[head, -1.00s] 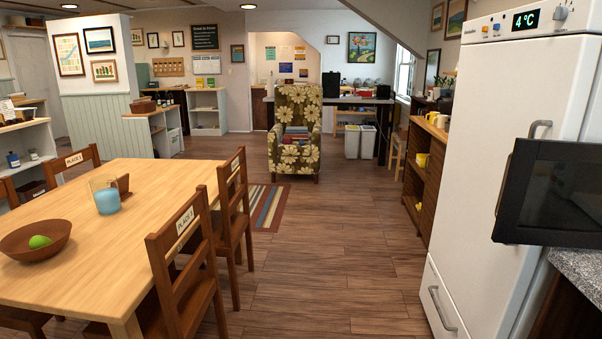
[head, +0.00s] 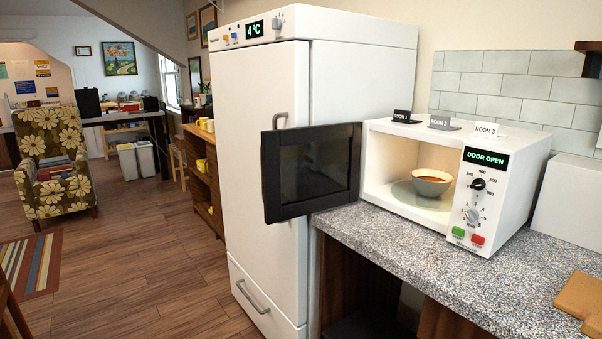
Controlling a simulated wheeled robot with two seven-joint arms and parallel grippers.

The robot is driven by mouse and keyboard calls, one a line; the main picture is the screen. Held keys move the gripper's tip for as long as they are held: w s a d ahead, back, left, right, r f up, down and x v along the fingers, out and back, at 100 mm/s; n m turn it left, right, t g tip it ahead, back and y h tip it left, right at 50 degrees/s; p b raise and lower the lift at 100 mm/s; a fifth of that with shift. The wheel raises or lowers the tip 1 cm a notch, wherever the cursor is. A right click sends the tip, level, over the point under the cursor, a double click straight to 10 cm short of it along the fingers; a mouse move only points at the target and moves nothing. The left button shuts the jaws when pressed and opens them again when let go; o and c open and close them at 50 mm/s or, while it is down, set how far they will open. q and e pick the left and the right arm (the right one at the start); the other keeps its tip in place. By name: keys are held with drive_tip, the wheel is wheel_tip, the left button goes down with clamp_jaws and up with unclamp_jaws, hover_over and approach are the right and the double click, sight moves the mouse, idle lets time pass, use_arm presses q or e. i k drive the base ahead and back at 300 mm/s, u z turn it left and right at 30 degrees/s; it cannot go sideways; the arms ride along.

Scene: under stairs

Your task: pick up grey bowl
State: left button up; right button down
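The grey bowl (head: 431,183) sits upright inside the open microwave (head: 522,190), on its round turntable (head: 405,193). The bowl has an orange-brown inside or contents. The microwave stands on the speckled counter and its display reads "DOOR OPEN". Its dark door (head: 311,171) is swung out to the left, in front of the fridge. Neither of my grippers is in view.
The white fridge (head: 262,170) stands left of the counter (head: 440,248). Several small room signs (head: 438,122) stand on the microwave. A wooden board (head: 581,296) lies at the counter's right front. The wooden floor (head: 165,285) left of the fridge is clear.

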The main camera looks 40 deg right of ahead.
sight(429, 182)
drive_tip(key=z, duration=0.1)
drive_tip(key=i, duration=3.25)
drive_tip(key=z, duration=3.5)
